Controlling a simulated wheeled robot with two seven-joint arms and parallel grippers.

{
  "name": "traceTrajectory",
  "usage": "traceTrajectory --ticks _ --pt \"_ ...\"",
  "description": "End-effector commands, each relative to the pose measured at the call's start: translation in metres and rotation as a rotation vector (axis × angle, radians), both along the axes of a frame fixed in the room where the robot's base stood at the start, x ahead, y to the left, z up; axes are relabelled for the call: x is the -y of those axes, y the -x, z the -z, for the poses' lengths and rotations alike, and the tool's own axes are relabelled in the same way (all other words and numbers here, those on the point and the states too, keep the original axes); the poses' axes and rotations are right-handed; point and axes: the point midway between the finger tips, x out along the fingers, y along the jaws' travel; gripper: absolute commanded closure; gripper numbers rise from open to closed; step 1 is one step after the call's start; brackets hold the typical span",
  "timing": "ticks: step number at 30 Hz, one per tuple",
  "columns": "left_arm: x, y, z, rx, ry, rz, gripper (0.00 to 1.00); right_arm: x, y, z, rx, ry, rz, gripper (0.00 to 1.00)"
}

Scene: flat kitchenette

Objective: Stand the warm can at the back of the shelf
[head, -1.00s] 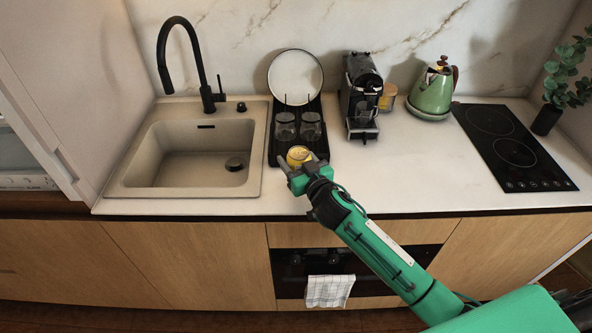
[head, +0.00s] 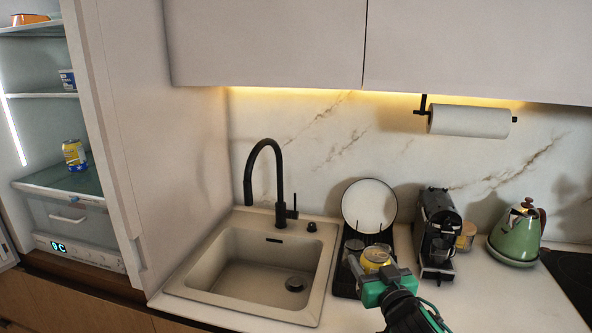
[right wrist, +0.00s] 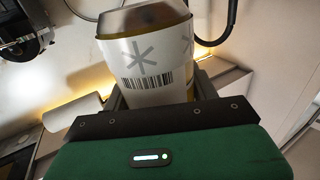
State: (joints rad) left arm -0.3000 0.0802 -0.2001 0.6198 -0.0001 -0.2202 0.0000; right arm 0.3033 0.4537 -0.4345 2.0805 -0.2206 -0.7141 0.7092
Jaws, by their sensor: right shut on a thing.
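My right gripper (head: 372,277) is shut on a yellow can (head: 376,256) and holds it above the counter, in front of the dish rack. In the right wrist view the can (right wrist: 150,68) sits between the fingers, showing a white label with a barcode and a star-like mark. The open fridge is at the left of the head view. My left gripper is not in view.
A tub (head: 67,79) and an orange item (head: 30,19) are on higher fridge shelves. The sink (head: 250,285) with its black tap (head: 278,180) lies between my gripper and the fridge. A tall side panel (head: 105,130) edges the fridge. A coffee machine (head: 437,235) stands right of the rack.

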Motion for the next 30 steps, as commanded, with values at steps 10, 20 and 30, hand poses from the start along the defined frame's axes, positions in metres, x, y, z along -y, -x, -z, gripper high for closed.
traceTrajectory --ticks 10,20,30 --pt "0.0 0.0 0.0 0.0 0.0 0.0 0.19 0.008 0.078 0.05 -0.002 -0.011 0.083 0.74" --pt "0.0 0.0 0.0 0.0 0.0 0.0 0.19 0.022 0.132 0.069 -0.001 0.001 0.156 0.74" --pt "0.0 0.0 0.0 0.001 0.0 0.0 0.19 0.024 0.155 0.091 0.0 -0.003 0.174 0.74"
